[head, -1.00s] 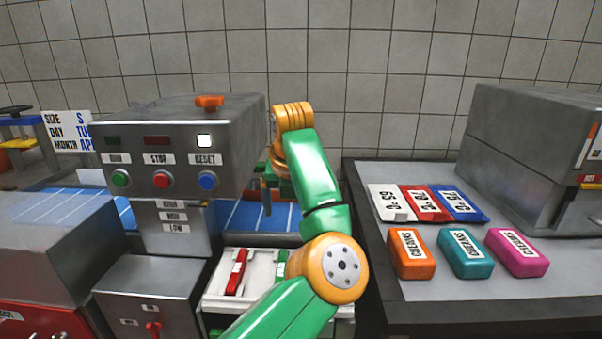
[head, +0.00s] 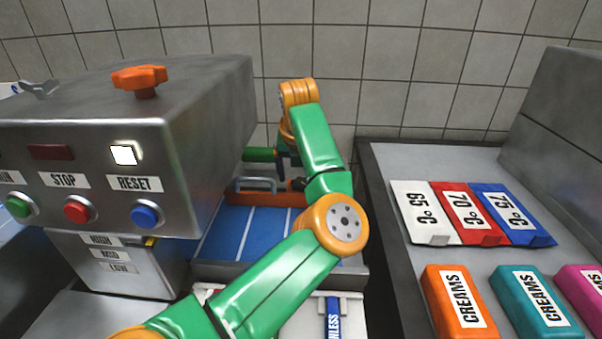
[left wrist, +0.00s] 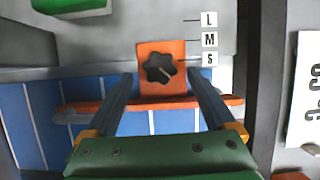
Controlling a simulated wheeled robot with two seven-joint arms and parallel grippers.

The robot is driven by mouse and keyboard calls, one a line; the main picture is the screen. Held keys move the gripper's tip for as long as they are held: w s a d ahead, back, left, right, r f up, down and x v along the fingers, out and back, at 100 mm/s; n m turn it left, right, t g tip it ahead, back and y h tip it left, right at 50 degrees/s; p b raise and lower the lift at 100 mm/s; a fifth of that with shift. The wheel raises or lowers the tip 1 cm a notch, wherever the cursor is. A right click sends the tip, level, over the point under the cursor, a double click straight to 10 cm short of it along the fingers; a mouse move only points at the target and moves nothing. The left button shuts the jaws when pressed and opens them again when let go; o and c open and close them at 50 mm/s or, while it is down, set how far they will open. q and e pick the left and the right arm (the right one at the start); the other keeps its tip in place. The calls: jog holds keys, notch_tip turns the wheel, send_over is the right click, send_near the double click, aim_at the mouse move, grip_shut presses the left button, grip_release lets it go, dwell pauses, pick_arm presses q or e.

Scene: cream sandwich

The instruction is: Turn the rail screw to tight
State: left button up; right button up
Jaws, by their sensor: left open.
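The rail screw (left wrist: 159,69), a black star-shaped knob with a pale pointer line, sits on an orange block (left wrist: 173,49) in the left wrist view. The block is on an orange rail (left wrist: 84,108) across the blue belt. Labels L, M and S (left wrist: 209,40) stand beside it; the block is near S. My left gripper (left wrist: 160,76) is open, with one dark finger on each side of the knob in the picture; I cannot tell whether they touch it. In the head view my left gripper (head: 283,168) points down over the belt's far end, where the screw is hard to make out. My right gripper is out of view.
A steel machine (head: 215,110) with an orange knob (head: 140,80) on top and push buttons stands left of my arm. The blue belt (head: 243,232) lies below. A grey bench (head: 385,180) with temperature plates and colored cream blocks is on the right.

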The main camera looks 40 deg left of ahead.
pick_arm(q)
jog(key=shift+x, duration=0.95)
jog(key=shift+r, duration=0.2)
jog(key=c, duration=1.4)
